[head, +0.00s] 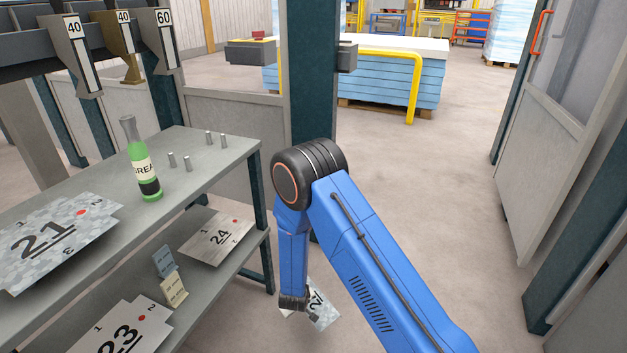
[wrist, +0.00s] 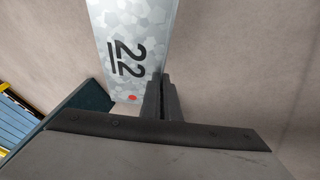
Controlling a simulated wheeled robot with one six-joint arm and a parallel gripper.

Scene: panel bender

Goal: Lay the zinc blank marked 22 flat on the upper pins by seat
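The zinc blank marked 22 (wrist: 131,45) is a mottled grey plate with a red dot in the wrist view. My gripper's fingers (wrist: 162,97) appear shut on its edge. In the head view, the blank (head: 321,309) is partly hidden by my gripper (head: 294,312) and arm, and is held tilted above the floor, to the right of the bench. The upper pins (head: 188,163) are several short metal pegs standing bare on the bench's upper top (head: 215,165).
A green grease bottle (head: 151,188) stands beside the pins. Blank 21 (head: 50,235) lies on the upper top. Blanks 24 (head: 213,240) and 23 (head: 118,332) and two small cards (head: 165,260) are on the lower shelf. A dark post (head: 312,80) stands behind my arm.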

